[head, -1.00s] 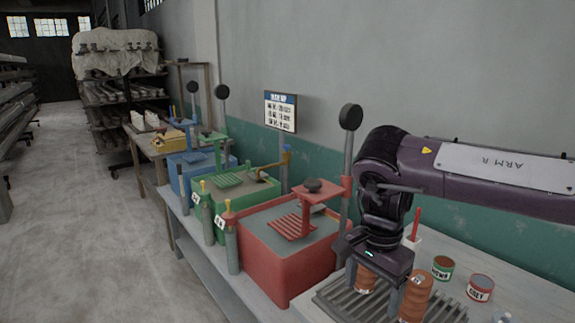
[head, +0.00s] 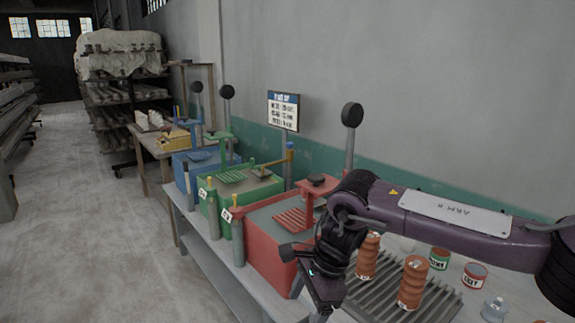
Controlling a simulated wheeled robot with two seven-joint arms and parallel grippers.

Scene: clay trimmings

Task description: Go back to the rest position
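My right gripper (head: 308,301), on the purple arm marked "ARM R", hangs at the bottom middle of the head view, in front of the red tank (head: 272,250) and left of the grey ribbed rack. Its two pale fingers appear spread apart, with nothing seen between them; the lower tips run near the picture's bottom edge. Two ribbed terracotta pieces (head: 412,284) and (head: 368,256) stand upright on the rack (head: 385,296), apart from the gripper. My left gripper is not in view.
Green (head: 238,200) and blue (head: 190,172) tanks stand beyond the red one along the bench. Two small labelled cans (head: 474,277) and (head: 439,258) and a clear bottle (head: 494,308) stand right of the rack. The aisle floor at left is clear.

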